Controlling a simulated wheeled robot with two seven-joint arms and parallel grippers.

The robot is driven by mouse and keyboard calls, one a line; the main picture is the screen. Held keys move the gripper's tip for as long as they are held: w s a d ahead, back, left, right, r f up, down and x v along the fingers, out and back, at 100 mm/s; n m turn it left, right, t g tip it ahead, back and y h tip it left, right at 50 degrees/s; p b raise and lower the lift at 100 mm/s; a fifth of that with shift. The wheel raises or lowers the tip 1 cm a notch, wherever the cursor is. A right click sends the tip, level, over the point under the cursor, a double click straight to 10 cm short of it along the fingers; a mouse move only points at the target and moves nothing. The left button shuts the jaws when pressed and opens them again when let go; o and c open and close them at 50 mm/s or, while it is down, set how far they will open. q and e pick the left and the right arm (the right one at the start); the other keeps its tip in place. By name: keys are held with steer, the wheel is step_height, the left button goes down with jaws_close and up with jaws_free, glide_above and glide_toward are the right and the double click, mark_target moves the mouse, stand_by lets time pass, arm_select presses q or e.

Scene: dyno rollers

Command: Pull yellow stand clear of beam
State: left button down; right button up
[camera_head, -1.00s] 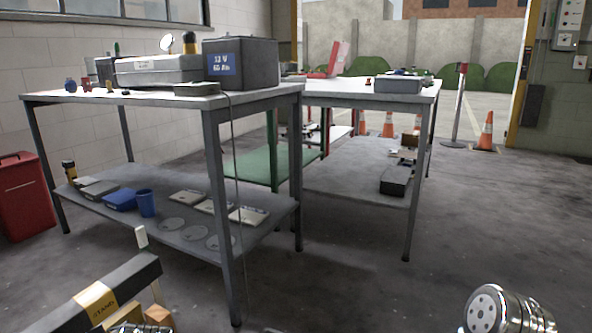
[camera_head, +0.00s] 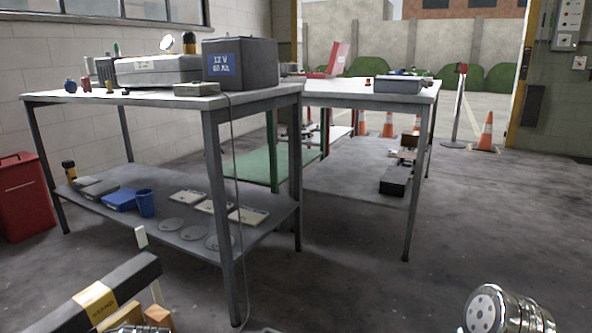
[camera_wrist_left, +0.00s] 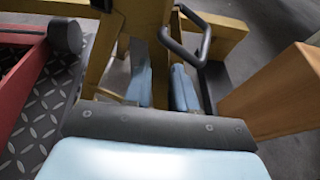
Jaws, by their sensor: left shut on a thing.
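In the left wrist view, the yellow stand (camera_wrist_left: 160,65) shows as painted yellow bars and a post. A black loop handle (camera_wrist_left: 197,45) rises at its right. My left gripper (camera_wrist_left: 163,90) is shut on the stand, with a pale blue finger on each side of the yellow post. In the head view, a dark beam (camera_head: 135,277) with a yellow label runs across the lower left corner. Yellow and orange-brown pieces (camera_head: 155,315) show just below it; I cannot tell which belong to the stand. My left gripper is hidden there. My right gripper is out of view.
A red part (camera_wrist_left: 15,85) and dark tread plate (camera_wrist_left: 60,90) lie left of the stand in the wrist view. An orange-brown block (camera_wrist_left: 275,95) stands close at right. Ahead are two workbenches (camera_head: 215,112) and a red bin (camera_head: 25,195). Open floor lies at right.

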arm_select(q)
steer(key=shift+s, duration=0.2)
steer(key=s+d+p, duration=0.4)
steer(key=d, duration=0.6)
steer(key=shift+d, duration=0.15)
stand_by(0.5)
steer(key=shift+s+f, duration=0.1)
steer(key=shift+s, duration=0.05)
steer(key=s+d+p, duration=0.2)
steer(key=s+d, duration=0.2)
steer(key=d, duration=0.6)
steer(key=shift+s, duration=0.3)
stand_by(0.4)
steer(key=shift+d+f, duration=0.1)
